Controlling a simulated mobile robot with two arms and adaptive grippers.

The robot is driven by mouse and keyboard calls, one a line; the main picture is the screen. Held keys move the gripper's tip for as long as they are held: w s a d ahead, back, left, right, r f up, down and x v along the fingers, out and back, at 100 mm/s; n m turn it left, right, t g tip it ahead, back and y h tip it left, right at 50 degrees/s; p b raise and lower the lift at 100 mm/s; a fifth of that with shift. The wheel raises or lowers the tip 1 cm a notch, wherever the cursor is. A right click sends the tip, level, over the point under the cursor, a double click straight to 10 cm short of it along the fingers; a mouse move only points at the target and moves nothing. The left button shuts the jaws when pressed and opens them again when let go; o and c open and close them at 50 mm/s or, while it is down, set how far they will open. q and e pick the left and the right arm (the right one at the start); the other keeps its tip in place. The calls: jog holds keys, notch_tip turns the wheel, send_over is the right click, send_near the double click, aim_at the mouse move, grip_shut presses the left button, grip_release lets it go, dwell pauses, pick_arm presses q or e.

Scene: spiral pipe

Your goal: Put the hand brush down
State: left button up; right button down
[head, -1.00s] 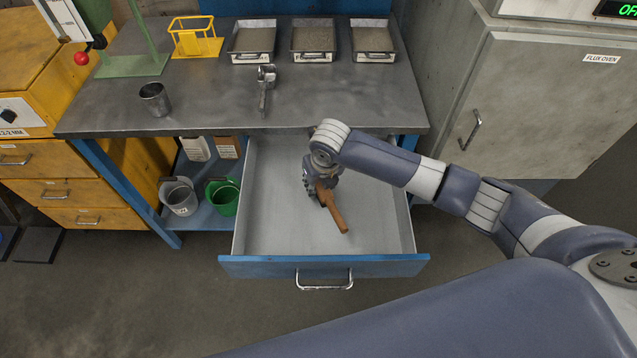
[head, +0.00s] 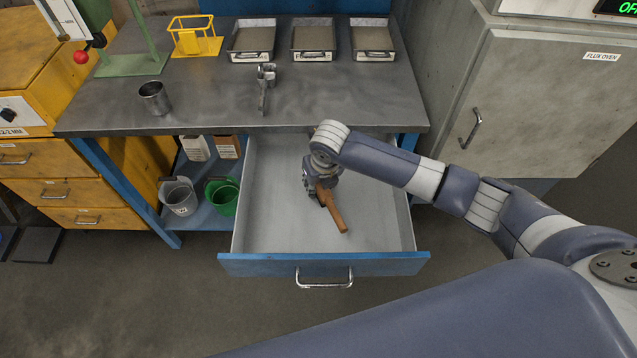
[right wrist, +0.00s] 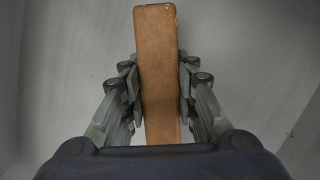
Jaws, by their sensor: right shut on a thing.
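The hand brush (head: 335,212) shows as a brown wooden piece inside the open drawer (head: 270,230), slanting toward the drawer's front. My right gripper (head: 322,195) is shut on it, low inside the drawer. In the right wrist view the brush (right wrist: 158,70) lies between the two fingers of my right gripper (right wrist: 160,95), which press on both its sides. The pale drawer floor (right wrist: 240,50) is beneath it. Whether the brush touches the floor I cannot tell. Its bristles and the part under the gripper are hidden. My left gripper is not in view.
The drawer hangs below a grey workbench (head: 200,95) with a metal cup (head: 155,99), a scoop (head: 265,88) and trays (head: 313,40). Buckets (head: 222,196) stand on a shelf at left. The drawer floor around the brush is bare.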

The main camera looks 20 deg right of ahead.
jog(key=shift+s+f, duration=0.25)
jog(key=shift+f, duration=0.15)
jog(key=shift+s+f, duration=0.3)
jog(key=shift+f, duration=0.15)
jog(key=c, duration=1.2)
grip_release()
jog(key=shift+w+f, duration=0.15)
jog(key=shift+w, duration=0.05)
jog(key=v, duration=1.2)
jog(key=shift+w+a+r, duration=0.1)
jog(key=shift+w+r, duration=0.2)
jog(key=shift+r, duration=0.15)
